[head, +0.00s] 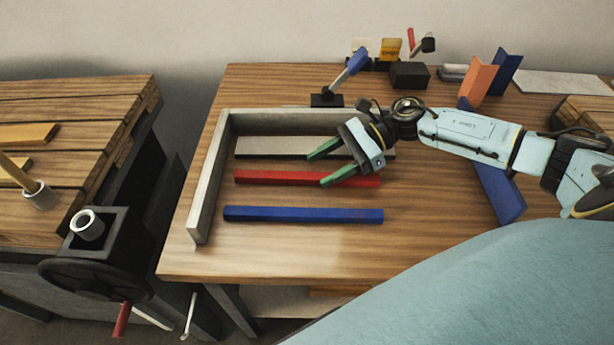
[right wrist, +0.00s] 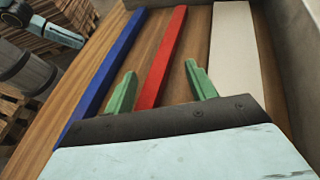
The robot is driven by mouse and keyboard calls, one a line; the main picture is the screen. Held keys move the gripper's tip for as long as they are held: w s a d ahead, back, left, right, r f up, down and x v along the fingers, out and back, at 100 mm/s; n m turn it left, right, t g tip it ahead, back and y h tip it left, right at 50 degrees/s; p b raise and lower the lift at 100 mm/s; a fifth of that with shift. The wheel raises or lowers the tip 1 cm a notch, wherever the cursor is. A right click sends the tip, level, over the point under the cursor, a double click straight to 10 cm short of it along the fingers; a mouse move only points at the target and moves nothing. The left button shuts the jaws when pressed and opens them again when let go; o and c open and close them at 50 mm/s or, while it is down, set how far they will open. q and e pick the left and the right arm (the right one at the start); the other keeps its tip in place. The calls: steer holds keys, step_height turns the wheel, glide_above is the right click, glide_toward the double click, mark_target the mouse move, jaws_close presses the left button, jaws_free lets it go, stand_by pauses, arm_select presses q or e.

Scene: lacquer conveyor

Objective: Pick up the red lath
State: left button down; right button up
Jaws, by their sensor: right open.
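The red lath (head: 275,178) lies flat on the wooden table, inside an L-shaped grey frame, between a blue lath (head: 300,215) and a pale grey strip (head: 270,147). My right gripper (head: 317,168) is open and empty over the right part of the red lath, with its green fingertips pointing left. In the right wrist view the red lath (right wrist: 163,58) runs between the two green fingers, nearer the left one. I cannot tell the height of the fingers above it.
The grey frame (head: 209,185) bounds the laths at the left and back. A small stand with a blue arm (head: 350,70) is behind it. Orange (head: 478,82) and blue angled pieces stand at the back right. A vise (head: 95,245) is at the left bench.

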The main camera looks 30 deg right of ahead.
mark_target(308, 175)
steer(key=shift+x, duration=1.6)
steer(key=shift+c, duration=0.5)
steer(key=c, duration=0.9)
